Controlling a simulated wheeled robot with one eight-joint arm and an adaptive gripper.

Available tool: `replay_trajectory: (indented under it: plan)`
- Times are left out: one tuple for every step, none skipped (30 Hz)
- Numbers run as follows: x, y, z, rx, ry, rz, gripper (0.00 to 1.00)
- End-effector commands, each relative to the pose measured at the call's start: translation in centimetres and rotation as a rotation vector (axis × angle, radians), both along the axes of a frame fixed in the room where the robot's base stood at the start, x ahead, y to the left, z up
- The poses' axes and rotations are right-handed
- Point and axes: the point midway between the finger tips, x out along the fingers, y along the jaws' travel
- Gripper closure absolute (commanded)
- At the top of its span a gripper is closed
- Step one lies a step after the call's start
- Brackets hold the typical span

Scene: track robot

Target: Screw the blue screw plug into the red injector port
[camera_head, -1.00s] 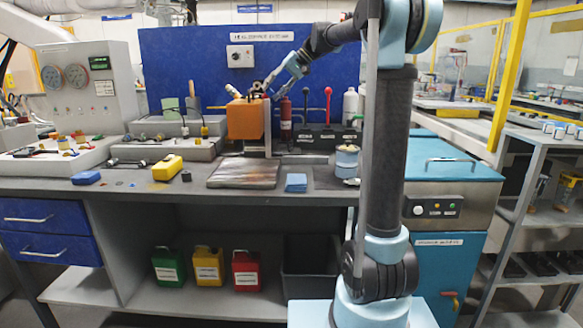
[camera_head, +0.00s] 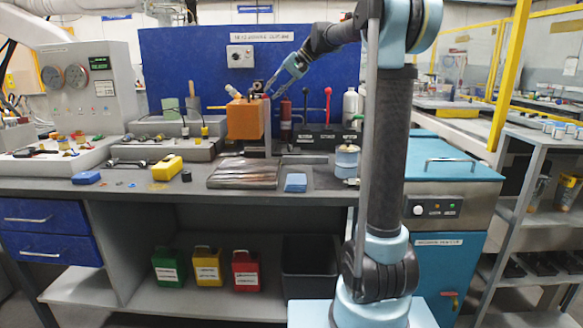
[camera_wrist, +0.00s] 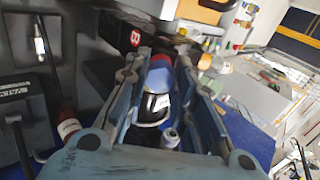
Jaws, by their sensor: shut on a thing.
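My gripper (camera_head: 262,90) is at the upper right of the orange block (camera_head: 245,119) on the bench. In the wrist view my gripper (camera_wrist: 162,64) has its two long fingers on either side of a small piece with a blue band, which I take to be the blue screw plug (camera_wrist: 158,79). It is shut on that piece. The thread and any contact between the two are too blurred to see.
A red bottle (camera_head: 286,120) and upright levers (camera_head: 328,105) stand close right of the orange block. A blue panel (camera_head: 190,60) is behind. A dark metal plate (camera_head: 243,173) and a yellow block (camera_head: 167,165) lie at the bench front.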

Motion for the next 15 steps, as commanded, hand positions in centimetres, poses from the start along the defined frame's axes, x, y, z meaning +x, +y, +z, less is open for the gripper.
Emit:
replay_trajectory:
  plan:
    - [0.16,0.03,0.06,0.003,0.032,-0.037,1.00]
    - [0.18,0.03,0.06,0.004,0.055,-0.060,1.00]
    - [0.20,0.04,0.05,0.005,0.084,-0.089,1.00]
    - [0.22,0.04,0.06,0.006,0.105,-0.112,1.00]
    - [0.24,0.04,0.06,0.006,0.127,-0.134,1.00]
    - [0.26,0.04,0.06,0.008,0.157,-0.164,1.00]
    - [0.28,0.04,0.06,0.009,0.178,-0.186,1.00]
    - [0.29,0.03,0.05,0.009,0.200,-0.208,1.00]
    - [0.30,0.02,0.04,0.010,0.230,-0.238,1.00]
    - [0.31,0.02,0.04,0.011,0.252,-0.260,1.00]
    - [0.31,0.01,0.03,0.011,0.273,-0.282,1.00]
    - [0.32,0.00,0.02,0.012,0.302,-0.311,1.00]
    - [0.31,-0.01,0.02,0.013,0.324,-0.333,1.00]
    - [0.31,-0.01,0.00,0.014,0.346,-0.355,1.00]
    - [0.30,-0.01,0.00,0.015,0.376,-0.385,1.00]
